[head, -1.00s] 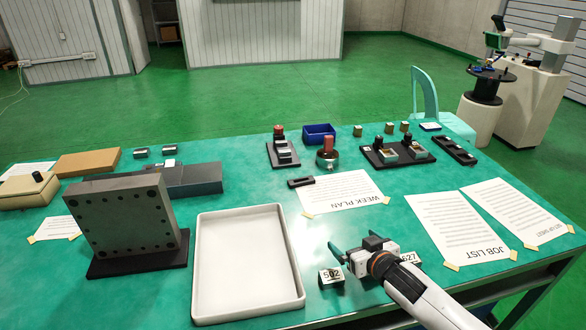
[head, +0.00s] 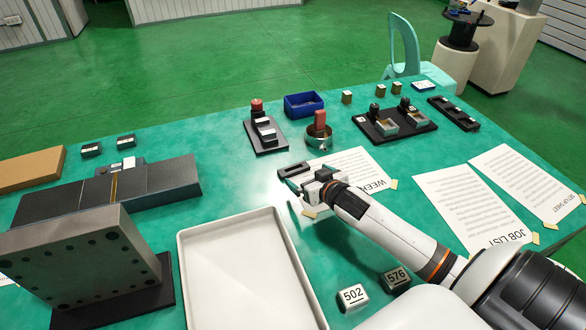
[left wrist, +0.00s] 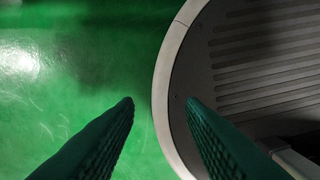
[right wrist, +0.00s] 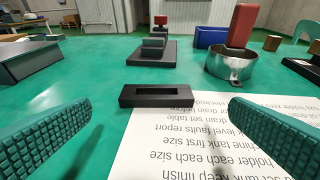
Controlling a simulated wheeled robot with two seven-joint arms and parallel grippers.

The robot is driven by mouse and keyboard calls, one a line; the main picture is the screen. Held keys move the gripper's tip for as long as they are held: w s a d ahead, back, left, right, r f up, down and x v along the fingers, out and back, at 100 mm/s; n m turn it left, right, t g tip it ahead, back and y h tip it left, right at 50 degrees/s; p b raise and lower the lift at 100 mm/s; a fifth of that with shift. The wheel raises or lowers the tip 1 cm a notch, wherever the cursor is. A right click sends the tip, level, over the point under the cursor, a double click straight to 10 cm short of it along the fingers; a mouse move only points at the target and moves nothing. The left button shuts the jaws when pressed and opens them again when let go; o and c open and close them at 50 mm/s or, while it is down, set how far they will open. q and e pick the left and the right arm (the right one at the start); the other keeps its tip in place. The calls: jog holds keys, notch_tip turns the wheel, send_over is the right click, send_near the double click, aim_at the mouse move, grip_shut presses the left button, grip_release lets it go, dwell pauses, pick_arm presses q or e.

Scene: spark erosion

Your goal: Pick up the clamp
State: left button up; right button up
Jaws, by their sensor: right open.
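My left gripper (left wrist: 160,103) is open and empty, away from the table, above green floor and a dark grooved surface.
Behind the bar stand a black holder with a red knob (head: 256,128), a metal cup with a red block (head: 319,130) and a blue bin (head: 304,104). A white tray (head: 187,270) and a drilled plate (head: 75,255) are at left. Numbered blocks (head: 353,295) lie near the front.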

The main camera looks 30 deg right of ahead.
aim_at(295, 170)
jog(key=x, duration=0.6)
jog(key=shift+w+a+f, duration=0.2)
jog(key=shift+a+f, duration=0.05)
jog(key=shift+f, duration=0.2)
jog(key=c, duration=1)
